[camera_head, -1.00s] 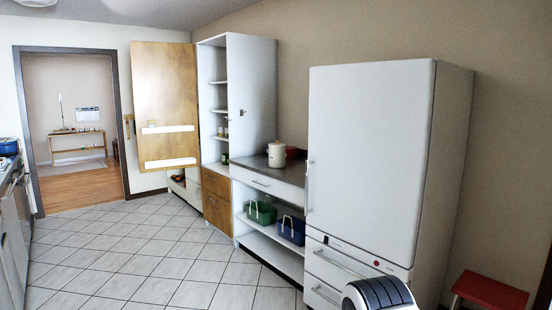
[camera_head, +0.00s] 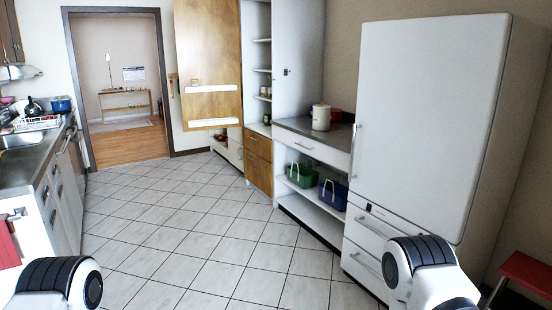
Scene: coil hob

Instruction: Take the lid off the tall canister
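A cream canister (camera_head: 321,117) with a lid stands upright on the dark counter (camera_head: 290,124) left of the fridge, some way ahead of me. The lid (camera_head: 321,106) sits on top of it. Parts of my two arms show at the bottom left and bottom right of the head view. Neither gripper shows, and both arms are far from the canister.
A white fridge (camera_head: 425,130) stands right of the counter. A tall cupboard has its wooden door (camera_head: 208,65) swung open. Green (camera_head: 302,175) and blue (camera_head: 333,193) baskets sit on the shelf below the counter. A red stool (camera_head: 528,272) is at the right. The tiled floor (camera_head: 190,215) ahead is clear.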

